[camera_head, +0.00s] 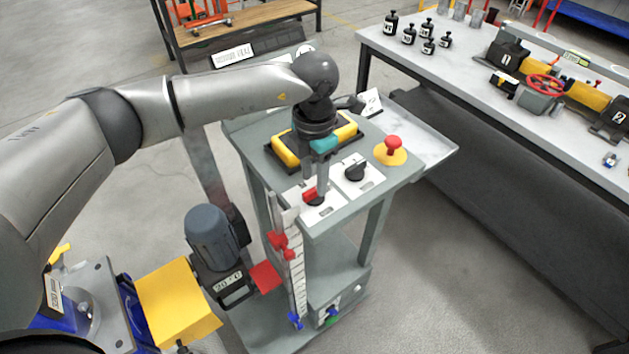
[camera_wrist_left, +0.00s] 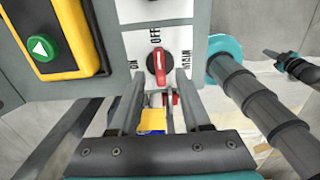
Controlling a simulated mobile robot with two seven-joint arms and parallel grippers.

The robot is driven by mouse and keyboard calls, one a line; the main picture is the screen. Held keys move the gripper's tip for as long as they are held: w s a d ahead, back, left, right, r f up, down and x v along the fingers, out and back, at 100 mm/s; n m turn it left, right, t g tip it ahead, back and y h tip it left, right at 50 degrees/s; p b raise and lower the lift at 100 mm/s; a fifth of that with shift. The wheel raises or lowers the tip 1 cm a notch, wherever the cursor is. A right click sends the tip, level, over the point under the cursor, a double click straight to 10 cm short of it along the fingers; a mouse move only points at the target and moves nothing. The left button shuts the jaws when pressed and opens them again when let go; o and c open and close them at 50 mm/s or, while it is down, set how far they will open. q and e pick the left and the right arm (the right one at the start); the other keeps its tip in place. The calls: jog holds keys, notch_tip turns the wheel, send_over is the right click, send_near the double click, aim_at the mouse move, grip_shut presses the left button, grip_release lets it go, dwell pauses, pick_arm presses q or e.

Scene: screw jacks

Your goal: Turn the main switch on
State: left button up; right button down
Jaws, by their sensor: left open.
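The main switch is a red rotary knob (camera_head: 309,194) on a white plate at the near left of the grey control stand's top. In the left wrist view, the red knob (camera_wrist_left: 158,66) has its pale mark toward the word OFF. The word ON is at its left and MAIN at its right. My left gripper (camera_head: 316,192) points down at the switch. In the left wrist view, the gripper (camera_wrist_left: 158,80) is open, with one finger on each side of the knob. I cannot tell whether either finger touches it. My right gripper is not in view.
A black rotary switch (camera_head: 356,171) and a red mushroom button (camera_head: 393,146) are right of the gripper. A yellow-framed button box (camera_head: 347,130) lies behind, its green button (camera_wrist_left: 43,47) showing in the wrist view. A workbench (camera_head: 480,85) stands at right.

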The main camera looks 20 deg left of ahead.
aim_at(314, 193)
pick_arm(q)
jog(key=shift+f, duration=1.2)
grip_shut()
